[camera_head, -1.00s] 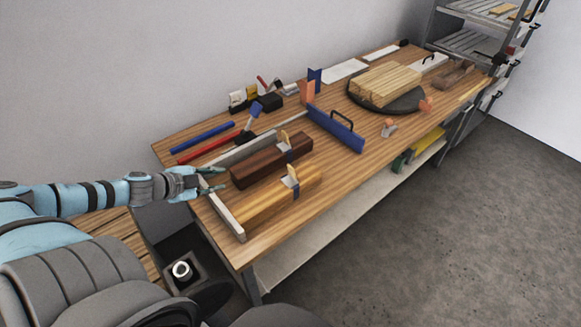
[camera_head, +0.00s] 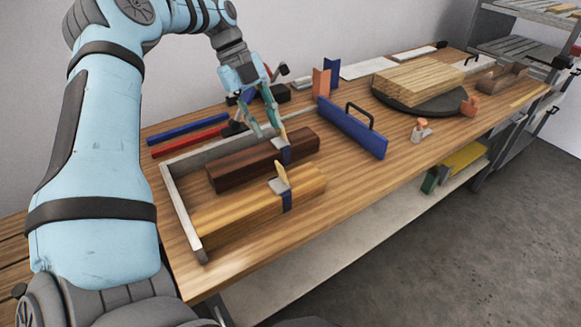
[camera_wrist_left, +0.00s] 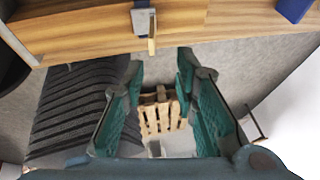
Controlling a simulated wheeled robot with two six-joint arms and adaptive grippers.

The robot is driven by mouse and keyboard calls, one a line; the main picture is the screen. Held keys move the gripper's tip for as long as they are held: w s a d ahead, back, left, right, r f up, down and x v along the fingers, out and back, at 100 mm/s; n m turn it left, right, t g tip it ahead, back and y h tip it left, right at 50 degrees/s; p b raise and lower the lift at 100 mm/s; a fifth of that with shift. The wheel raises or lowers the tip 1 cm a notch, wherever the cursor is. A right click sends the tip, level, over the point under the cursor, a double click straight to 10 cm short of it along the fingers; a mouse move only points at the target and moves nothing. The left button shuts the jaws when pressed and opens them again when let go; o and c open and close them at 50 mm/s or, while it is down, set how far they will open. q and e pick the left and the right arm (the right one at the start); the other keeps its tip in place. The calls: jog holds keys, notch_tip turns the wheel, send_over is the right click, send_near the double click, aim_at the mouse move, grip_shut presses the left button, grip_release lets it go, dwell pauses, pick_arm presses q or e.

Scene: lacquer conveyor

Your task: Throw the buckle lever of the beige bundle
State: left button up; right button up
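The beige bundle (camera_head: 235,215) is a block of light wood strips lying near the table's front edge, with a blue strap around it. Its metal buckle (camera_head: 278,186) sits on top, and its tan lever (camera_head: 282,173) stands up. My left gripper (camera_head: 264,122) is open and empty. In the head view it points down over the dark brown bundle's buckle, behind the beige bundle. The left wrist view shows the open fingers (camera_wrist_left: 160,85) apart, and a tan lever (camera_wrist_left: 152,36) on a strapped bundle beyond them. My right gripper is not in view.
The dark brown bundle (camera_head: 235,167) lies parallel behind, with its own strap and buckle. A grey fence (camera_head: 182,215) bounds the left end. Blue (camera_head: 187,133) and red (camera_head: 188,143) bars lie behind.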

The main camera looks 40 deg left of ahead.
aim_at(278, 163)
pick_arm(q)
jog(key=x, duration=0.3)
jog(key=b+x, duration=0.1)
jog(key=x, duration=0.7)
jog(key=shift+s+a+f+b, duration=0.1)
jog(key=shift+s+f+b, duration=0.05)
jog(key=shift+s+b, duration=0.25)
jog(key=shift+s+f, duration=0.1)
jog(key=shift+f, duration=0.05)
jog(key=shift+s+a, duration=0.1)
jog(key=shift+s, duration=0.1)
jog(key=shift+w, duration=0.1)
grip_shut()
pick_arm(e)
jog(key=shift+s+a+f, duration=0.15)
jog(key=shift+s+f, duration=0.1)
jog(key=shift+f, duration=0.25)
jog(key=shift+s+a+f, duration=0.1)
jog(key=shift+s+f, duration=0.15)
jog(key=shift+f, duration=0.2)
